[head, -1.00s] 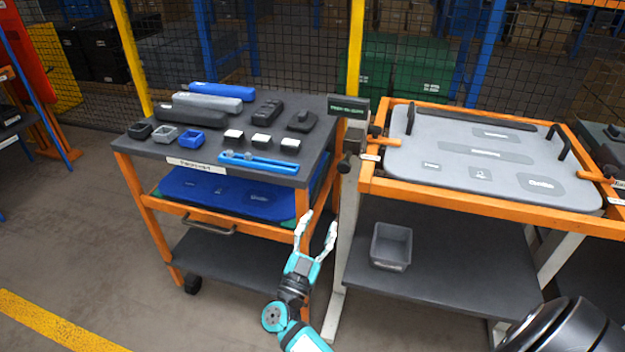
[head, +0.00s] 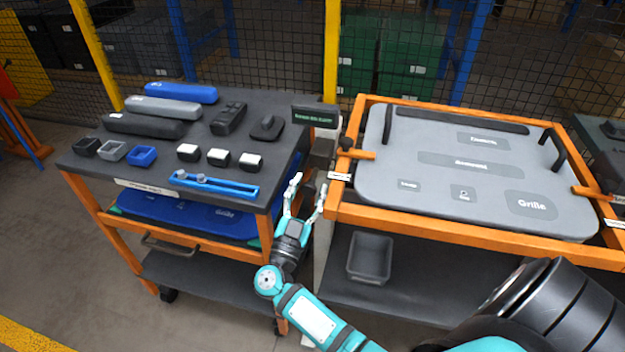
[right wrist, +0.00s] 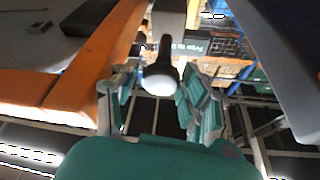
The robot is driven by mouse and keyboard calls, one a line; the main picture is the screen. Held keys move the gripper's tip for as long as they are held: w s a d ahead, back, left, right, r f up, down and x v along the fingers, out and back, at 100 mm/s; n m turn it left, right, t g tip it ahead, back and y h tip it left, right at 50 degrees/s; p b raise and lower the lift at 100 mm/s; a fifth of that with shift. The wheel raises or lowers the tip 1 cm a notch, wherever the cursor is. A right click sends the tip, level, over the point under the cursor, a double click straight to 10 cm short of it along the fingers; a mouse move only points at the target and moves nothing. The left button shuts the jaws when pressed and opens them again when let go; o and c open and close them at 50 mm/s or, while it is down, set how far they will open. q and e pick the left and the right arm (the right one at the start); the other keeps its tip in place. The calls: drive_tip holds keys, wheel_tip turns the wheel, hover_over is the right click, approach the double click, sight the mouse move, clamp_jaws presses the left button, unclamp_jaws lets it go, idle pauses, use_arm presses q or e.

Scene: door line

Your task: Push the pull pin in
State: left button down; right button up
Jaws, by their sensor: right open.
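The pull pin shows in the right wrist view as a dark round-ended knob (right wrist: 160,78) on a pale upright post (right wrist: 169,18). It points towards the camera, between my open fingers and apart from them. How far in the pin sits cannot be told. In the head view my right gripper (head: 309,186) is open and empty, with fingers pointing up, just below the dark post head (head: 323,148) between the two carts. The knob is hard to make out there. My left gripper is not in view.
The left cart top (head: 85,160) bears dark and blue bars, small bins, blocks and a blue rail (head: 213,186). To the right, an orange frame (head: 420,226) holds a grey panel (head: 380,185). A grey bin (head: 370,257) stands on the shelf below. A small sign (head: 315,116) tops the post.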

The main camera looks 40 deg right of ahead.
sight(312, 178)
drive_tip(key=shift+r, duration=0.1)
clamp_jaws()
idle(0.4)
drive_tip(key=shift+w+d, duration=1)
drive_tip(key=shift+d, duration=0.25)
drive_tip(key=shift+r, duration=0.1)
drive_tip(key=shift+c, duration=0.2)
unclamp_jaws()
drive_tip(key=shift+o, duration=0.2)
drive_tip(key=shift+w+d, duration=0.1)
drive_tip(key=shift+w, duration=0.05)
drive_tip(key=v, duration=1.2)
